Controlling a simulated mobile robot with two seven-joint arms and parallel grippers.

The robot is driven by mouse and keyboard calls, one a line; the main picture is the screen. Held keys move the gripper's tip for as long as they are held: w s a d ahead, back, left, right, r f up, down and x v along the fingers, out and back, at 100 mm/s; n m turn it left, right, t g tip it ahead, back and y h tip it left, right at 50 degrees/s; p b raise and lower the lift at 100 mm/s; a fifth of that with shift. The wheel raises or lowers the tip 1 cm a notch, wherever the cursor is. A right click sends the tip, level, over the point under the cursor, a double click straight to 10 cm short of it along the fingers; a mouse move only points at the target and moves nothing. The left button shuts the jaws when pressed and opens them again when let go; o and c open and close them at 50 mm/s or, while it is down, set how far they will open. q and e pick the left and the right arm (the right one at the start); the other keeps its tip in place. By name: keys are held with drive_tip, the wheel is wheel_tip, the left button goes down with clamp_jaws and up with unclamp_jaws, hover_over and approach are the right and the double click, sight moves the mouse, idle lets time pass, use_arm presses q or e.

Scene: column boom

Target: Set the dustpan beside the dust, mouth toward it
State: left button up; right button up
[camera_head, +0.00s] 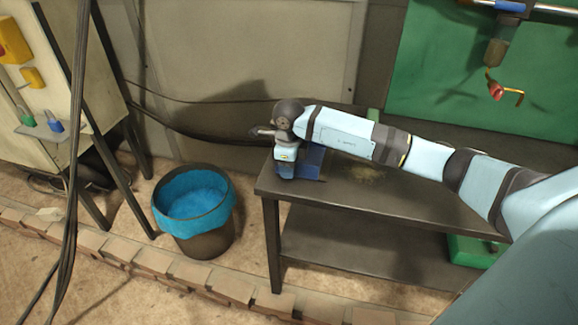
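The dust (369,174) is a faint tan patch on the dark table top (400,195), just below my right forearm in the picture. A blue object (313,163), apparently the dustpan, is at the table's left end, to the left of the dust. My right arm reaches in from the right above the table. My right gripper (286,170) points down at the blue object. Its fingers and any contact are too small and covered to make out. Which way the mouth faces cannot be told. My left gripper is not in view.
A dark bin with a blue liner (196,192) stands on the floor left of the table. Black cables (75,150) hang at the left. A green item (373,114) is behind my arm. A row of bricks (150,261) edges the floor. A lower shelf (360,252) is under the table.

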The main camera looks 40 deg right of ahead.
drive_tip(key=shift+r, duration=0.3)
wheel_tip(320, 180, up, 11)
drive_tip(key=shift+r, duration=0.1)
drive_tip(key=s+a+f+m+t+y, duration=0.2)
drive_tip(key=s+a+m+y, duration=0.15)
drive_tip(key=a+y, duration=0.45)
drive_tip(key=s+a+f+m+t+y, duration=0.1)
drive_tip(key=s+a+m+y, duration=0.3)
drive_tip(key=a, duration=0.6)
drive_tip(key=s+a+f+m+t+y, duration=0.2)
drive_tip(key=s+a+m+y, duration=0.15)
drive_tip(key=a+y, duration=0.5)
drive_tip(key=s+d+f+m+t+h, duration=0.25)
drive_tip(key=f+m+t+h, duration=0.4)
drive_tip(key=m, duration=0.55)
drive_tip(key=s+d+f+m+t+h, duration=0.2)
drive_tip(key=d+f+m+t+h, duration=0.3)
drive_tip(key=m+h, duration=0.5)
drive_tip(key=s+d+f+m+g, duration=0.1)
drive_tip(key=s+f+m+g, duration=0.5)
drive_tip(key=s+f, duration=0.5)
drive_tip(key=m, duration=0.2)
drive_tip(key=shift+f+m+h, duration=0.25)
drive_tip(key=shift+m+h, duration=0.05)
